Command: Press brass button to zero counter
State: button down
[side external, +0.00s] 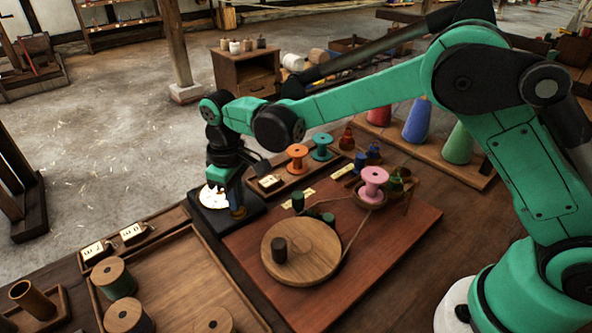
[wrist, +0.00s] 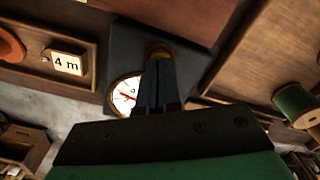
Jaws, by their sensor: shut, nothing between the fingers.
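The counter is a dark box (side external: 258,211) with a round white dial (side external: 213,197), at the left end of the wooden board. In the wrist view the dial (wrist: 124,97) shows a red hand and is partly covered by my fingers. The brass button (wrist: 158,48) shows as a golden round edge on the dark box, right at the tips of my gripper (wrist: 159,64). My gripper is shut with nothing in it and points down at the button. In the side view my gripper (side external: 237,211) is low over the box and hides much of the button. I cannot tell if they touch.
A plank with orange (side external: 297,153) and teal (side external: 321,144) spools and a "4 m" tag (wrist: 66,63) lies behind the box. A wooden wheel (side external: 300,251) and pink spool (side external: 373,182) stand on the board. A tray with thread spools (side external: 113,277) is at front left.

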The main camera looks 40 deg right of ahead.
jog(key=shift+f, duration=0.4)
jog(key=shift+r, duration=3.55)
